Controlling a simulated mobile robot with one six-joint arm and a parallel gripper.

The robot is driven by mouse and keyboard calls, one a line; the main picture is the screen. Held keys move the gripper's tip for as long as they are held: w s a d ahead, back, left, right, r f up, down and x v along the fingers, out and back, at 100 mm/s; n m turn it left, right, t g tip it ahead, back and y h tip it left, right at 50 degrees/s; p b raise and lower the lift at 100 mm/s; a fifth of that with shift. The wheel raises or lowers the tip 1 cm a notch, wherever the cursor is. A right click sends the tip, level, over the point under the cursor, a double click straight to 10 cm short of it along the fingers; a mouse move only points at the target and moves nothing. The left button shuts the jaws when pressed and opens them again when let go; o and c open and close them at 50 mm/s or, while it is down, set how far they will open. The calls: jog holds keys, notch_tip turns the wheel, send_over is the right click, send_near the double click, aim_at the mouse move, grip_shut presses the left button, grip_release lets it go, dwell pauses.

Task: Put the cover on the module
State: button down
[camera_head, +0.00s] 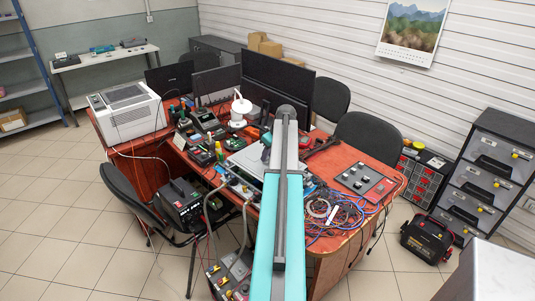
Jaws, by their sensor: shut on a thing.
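My teal and grey arm reaches from the bottom middle up over the red-topped desk (335,155). Its far end bends down behind the grey link, and I cannot make out my gripper or anything in it. A pale, flat, box-like unit (246,160) lies on the desk just left of the arm and partly behind it. It may be the module, but I cannot tell for sure. Grey hoses (208,208) hang down at the desk's front edge below it. I cannot pick out the cover.
A dark plate with several knobs (366,181) and tangled blue cables (338,218) lie right of the arm. Black monitors (277,78) stand behind, a white machine (130,110) at left. Chairs stand around the desk. A drawer cabinet (485,170) stands right; tiled floor is open at left.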

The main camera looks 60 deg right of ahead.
aim_at(268, 163)
jog(key=shift+f+b, duration=0.4)
jog(key=shift+f, duration=0.55)
jog(key=shift+f+b, duration=1.2)
jog(key=shift+f, duration=0.7)
dwell(3.8)
jog(key=c, duration=1.3)
grip_release()
jog(key=shift+o, duration=0.4)
jog(key=shift+s, duration=0.1)
jog(key=shift+r, duration=0.1)
